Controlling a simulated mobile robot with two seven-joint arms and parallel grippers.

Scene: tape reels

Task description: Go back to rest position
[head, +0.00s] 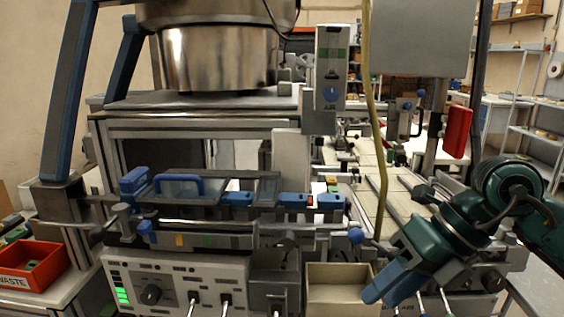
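My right gripper (384,287) is at the lower right, on a dark green arm that comes in from the right edge. Its blue fingers point down and left, beside an open cream box (338,291) on the machine's front. The fingers look close together, but I cannot tell whether they are shut, and I see nothing held in them. My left gripper and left arm are not in view.
The machine (180,265) with its control panel fills the middle, under a large metal bowl (215,55). A red waste bin (35,265) stands at the lower left. A metal rail with blue knobs (356,236) runs along the front. Shelves (540,100) stand far right.

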